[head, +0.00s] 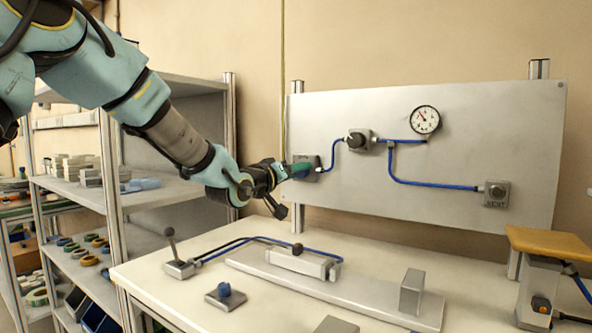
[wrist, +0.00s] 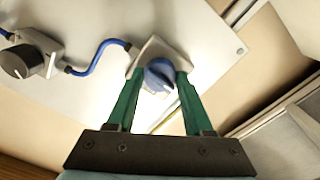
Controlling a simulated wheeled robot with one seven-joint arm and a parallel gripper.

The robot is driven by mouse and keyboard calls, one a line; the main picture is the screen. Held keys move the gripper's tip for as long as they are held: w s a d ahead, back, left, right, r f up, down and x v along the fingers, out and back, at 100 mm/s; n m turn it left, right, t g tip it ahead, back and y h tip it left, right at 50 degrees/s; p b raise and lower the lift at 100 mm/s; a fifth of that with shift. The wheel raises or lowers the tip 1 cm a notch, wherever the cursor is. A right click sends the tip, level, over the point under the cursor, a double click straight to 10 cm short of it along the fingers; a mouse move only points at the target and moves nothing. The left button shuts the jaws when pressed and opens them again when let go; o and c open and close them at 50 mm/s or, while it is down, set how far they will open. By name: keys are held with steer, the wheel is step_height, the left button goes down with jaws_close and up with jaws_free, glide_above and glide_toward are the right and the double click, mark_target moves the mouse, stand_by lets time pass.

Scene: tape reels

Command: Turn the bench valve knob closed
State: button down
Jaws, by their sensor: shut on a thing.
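The bench valve knob (wrist: 159,75) is a round blue-grey knob on a square metal plate (wrist: 150,50), seen in the wrist view. My gripper (wrist: 160,80) has its two green fingers on either side of the knob, shut on it. In the head view my gripper (head: 298,169) reaches the valve's plate (head: 313,175) at the left edge of the upright grey panel (head: 450,125). The knob itself is hidden behind the fingers there. I cannot read the knob's angle clearly.
A blue tube links the valve to a dark knob (head: 357,141), a gauge (head: 425,120) and a vent block (head: 495,193). Below, the bench (head: 190,245) carries a lever (head: 172,252), a small blue knob (head: 224,290) and a metal fixture (head: 298,262). Shelves (head: 160,195) stand left.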

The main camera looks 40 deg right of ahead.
steer(key=shift+f+n, duration=0.1)
steer(key=shift+n, duration=0.3)
steer(key=shift+c, duration=1.4)
jaws_free()
steer(key=b+v, duration=0.1)
steer(key=v, duration=0.9)
steer(key=shift+a, duration=0.4)
steer(key=shift+s, duration=0.1)
